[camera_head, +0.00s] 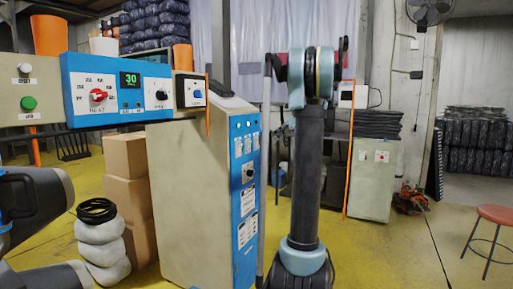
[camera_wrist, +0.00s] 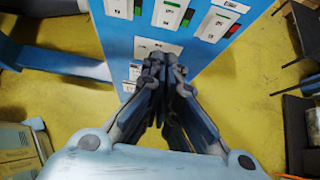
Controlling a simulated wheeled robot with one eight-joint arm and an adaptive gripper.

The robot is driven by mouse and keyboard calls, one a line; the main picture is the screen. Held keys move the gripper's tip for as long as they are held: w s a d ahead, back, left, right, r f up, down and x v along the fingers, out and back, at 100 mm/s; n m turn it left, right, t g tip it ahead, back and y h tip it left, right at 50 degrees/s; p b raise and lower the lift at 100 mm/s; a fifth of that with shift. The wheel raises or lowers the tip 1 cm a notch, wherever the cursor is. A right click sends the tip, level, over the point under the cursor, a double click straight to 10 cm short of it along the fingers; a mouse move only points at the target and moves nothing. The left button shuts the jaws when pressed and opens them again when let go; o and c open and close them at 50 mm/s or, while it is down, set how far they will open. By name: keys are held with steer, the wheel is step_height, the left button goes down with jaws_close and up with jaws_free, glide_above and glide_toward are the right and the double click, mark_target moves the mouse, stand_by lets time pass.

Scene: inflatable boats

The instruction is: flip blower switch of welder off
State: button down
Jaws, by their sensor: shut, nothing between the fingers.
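The welder is a tall cabinet with a blue front panel (camera_head: 245,205) in the head view. That panel carries small lights, white plates and a dark knob (camera_head: 249,172). In the wrist view the blue panel (camera_wrist: 208,60) fills the top middle. It bears white switch plates with green and red parts, one in the middle (camera_wrist: 172,14) and one to the right (camera_wrist: 218,24). The labels are too small to read, so I cannot tell which is the blower switch. My gripper (camera_wrist: 160,64) is shut and empty, its tips over the panel's lower plates. I cannot tell whether they touch.
A blue control box (camera_head: 110,88) with a red knob and green display extends left from the cabinet top. Cardboard boxes (camera_head: 127,160) and stacked pale sacks (camera_head: 100,240) stand left of the cabinet. A red stool (camera_head: 497,214) stands far right on open yellow floor.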

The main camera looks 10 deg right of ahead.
stand_by(0.3)
glide_toward(249, 149)
steer(key=shift+x, duration=2.2)
